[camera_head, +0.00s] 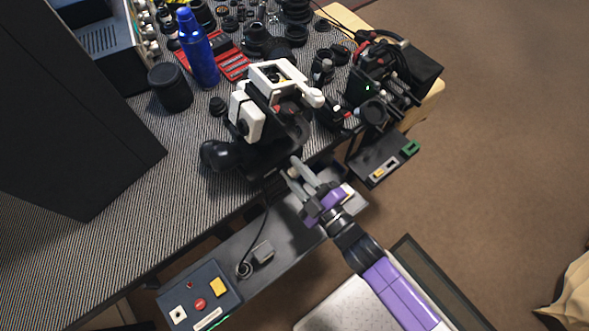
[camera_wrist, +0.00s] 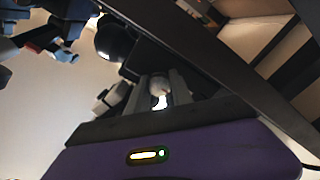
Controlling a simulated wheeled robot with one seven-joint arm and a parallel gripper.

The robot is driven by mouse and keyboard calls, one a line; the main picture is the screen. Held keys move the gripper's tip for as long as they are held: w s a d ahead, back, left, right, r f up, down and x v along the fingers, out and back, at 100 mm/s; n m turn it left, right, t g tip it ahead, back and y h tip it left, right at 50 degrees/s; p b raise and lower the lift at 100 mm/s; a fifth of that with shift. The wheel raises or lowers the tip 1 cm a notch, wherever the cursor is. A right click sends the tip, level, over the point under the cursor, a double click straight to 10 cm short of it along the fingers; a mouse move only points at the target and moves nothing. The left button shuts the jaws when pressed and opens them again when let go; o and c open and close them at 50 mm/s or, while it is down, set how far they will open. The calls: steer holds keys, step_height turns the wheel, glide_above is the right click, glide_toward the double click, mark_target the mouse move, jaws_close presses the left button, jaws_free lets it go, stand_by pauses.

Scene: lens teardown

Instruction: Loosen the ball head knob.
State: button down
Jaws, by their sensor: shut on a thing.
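A white and black device (camera_head: 246,117) stands on a dark mount near the front edge of the table. My gripper (camera_head: 291,172) reaches up to the lower front of this mount from the lower right. Its grey fingers are close together. In the wrist view my gripper (camera_wrist: 158,88) is shut on a small pale, rounded part (camera_wrist: 157,84), which seems to be the ball head knob. Most of the knob is hidden by the fingers, and I cannot tell how far it is turned. A round black part (camera_head: 215,154) sticks out left of the mount.
The striped table (camera_head: 120,240) has bare room at left. A blue bottle (camera_head: 198,50), a black cylinder (camera_head: 170,88) and several lens parts stand behind. A cabled black device (camera_head: 372,85) is at right. A control box (camera_head: 200,298) sits below the table edge.

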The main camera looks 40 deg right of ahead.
steer(key=c, duration=1.1)
jaws_free()
steer(key=shift+s, duration=0.1)
steer(key=s+b, duration=0.1)
steer(key=s, duration=0.6)
steer(key=shift+s, duration=0.35)
steer(key=s+r+m+g, duration=0.1)
steer(key=s+r+m, duration=0.2)
steer(key=s+r, duration=0.1)
steer(key=s+r+m+g, duration=0.1)
steer(key=s+r+m, duration=0.2)
steer(key=s+r, duration=0.2)
steer(key=s+r+m+g, duration=0.1)
steer(key=s+r+m, duration=0.2)
steer(key=s+r, duration=0.1)
steer(key=shift+s+r, duration=0.25)
steer(key=shift+s, duration=0.15)
